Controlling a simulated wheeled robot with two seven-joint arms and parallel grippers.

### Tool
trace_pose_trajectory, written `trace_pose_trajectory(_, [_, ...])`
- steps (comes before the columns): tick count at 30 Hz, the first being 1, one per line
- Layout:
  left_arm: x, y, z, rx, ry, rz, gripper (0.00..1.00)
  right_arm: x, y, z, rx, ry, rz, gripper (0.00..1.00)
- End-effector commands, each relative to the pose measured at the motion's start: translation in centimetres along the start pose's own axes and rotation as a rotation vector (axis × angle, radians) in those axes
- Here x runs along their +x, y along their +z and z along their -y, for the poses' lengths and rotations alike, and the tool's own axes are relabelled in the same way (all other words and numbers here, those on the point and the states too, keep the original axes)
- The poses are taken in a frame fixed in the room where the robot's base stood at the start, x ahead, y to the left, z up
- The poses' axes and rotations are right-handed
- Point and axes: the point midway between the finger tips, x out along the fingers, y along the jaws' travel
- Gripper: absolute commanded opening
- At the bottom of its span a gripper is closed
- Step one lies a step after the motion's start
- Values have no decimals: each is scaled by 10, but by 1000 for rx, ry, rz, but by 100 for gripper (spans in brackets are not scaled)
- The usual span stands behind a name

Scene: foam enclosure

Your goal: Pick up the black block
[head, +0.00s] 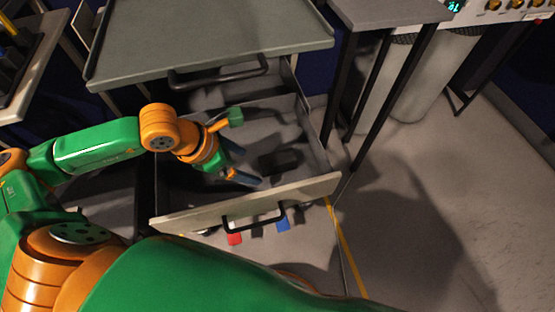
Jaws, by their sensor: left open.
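The black block (279,161) lies on the floor of an open drawer (305,187), toward its right side. It is dark and sits in shadow. My left gripper (240,162) reaches into the drawer from the left, with its fingers apart and nothing between them. The fingertips are a short way to the left of the block and appear apart from it. My right gripper is not in view.
A grey tabletop (210,40) overhangs the back of the drawer. A red block (234,239) and a blue block (283,223) lie on the floor before it. Open floor is at right.

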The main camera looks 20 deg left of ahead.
Motion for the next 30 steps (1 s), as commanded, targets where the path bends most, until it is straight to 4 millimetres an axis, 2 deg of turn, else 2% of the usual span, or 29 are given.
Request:
trace_pose_trajectory(1, [2, 12, 2, 3, -4, 8, 91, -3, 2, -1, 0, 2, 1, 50])
trace_pose_trajectory(3, [10, 23, 1, 1, -3, 6, 91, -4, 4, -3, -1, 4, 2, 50])
trace_pose_trajectory(12, [30, 51, 2, 2, -3, 1, 91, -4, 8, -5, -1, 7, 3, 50])
trace_pose_trajectory(15, [56, 48, 2, 1, -4, -2, 91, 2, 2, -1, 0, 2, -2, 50])
trace_pose_trajectory(18, [73, 48, 1, 0, -3, -2, 91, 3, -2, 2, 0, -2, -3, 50])
trace_pose_trajectory(21, [79, 48, 1, 1, -2, -2, 91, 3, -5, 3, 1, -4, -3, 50])
trace_pose_trajectory(26, [78, 49, 1, 2, -1, -1, 91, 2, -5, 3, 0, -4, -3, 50])
trace_pose_trajectory(28, [78, 49, 1, 2, -1, -1, 78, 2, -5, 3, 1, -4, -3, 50])
trace_pose_trajectory(30, [78, 49, 1, 1, -1, -1, 59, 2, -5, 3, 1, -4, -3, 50])
